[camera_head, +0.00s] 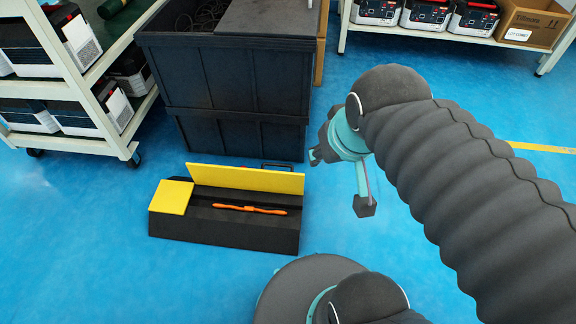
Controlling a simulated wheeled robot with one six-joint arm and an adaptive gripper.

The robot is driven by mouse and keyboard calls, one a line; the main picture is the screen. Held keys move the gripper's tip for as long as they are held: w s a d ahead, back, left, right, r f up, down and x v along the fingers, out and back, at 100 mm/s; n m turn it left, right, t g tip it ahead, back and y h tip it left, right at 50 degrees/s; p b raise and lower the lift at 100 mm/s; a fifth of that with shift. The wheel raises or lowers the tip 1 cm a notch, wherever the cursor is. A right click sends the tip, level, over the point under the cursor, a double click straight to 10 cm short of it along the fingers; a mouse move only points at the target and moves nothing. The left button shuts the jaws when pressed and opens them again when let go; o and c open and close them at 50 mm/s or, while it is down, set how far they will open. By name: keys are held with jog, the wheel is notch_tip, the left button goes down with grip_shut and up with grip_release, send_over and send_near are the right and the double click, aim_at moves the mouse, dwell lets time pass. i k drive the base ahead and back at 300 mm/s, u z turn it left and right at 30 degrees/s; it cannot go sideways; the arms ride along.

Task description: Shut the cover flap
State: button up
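A long black box (220,228) sits on the blue floor. Its yellow cover flap (245,179) stands raised along the back edge, so the box is open there. A separate yellow panel (171,197) lies flat on the box's left end. An orange tool-like item (249,209) lies inside the open part. My gripper (338,181) is in the air right of the box, apart from the flap.
A large black bin (236,128) stands close behind the box. A white wheeled rack (95,95) with several devices is at the left. Another rack (450,37) with devices and a cardboard box (535,24) is at the back right. Floor right of the box is clear.

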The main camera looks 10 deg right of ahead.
aim_at(230, 178)
jog(key=z, duration=1.25)
jog(key=i, duration=3.4)
jog(key=u, duration=4.6)
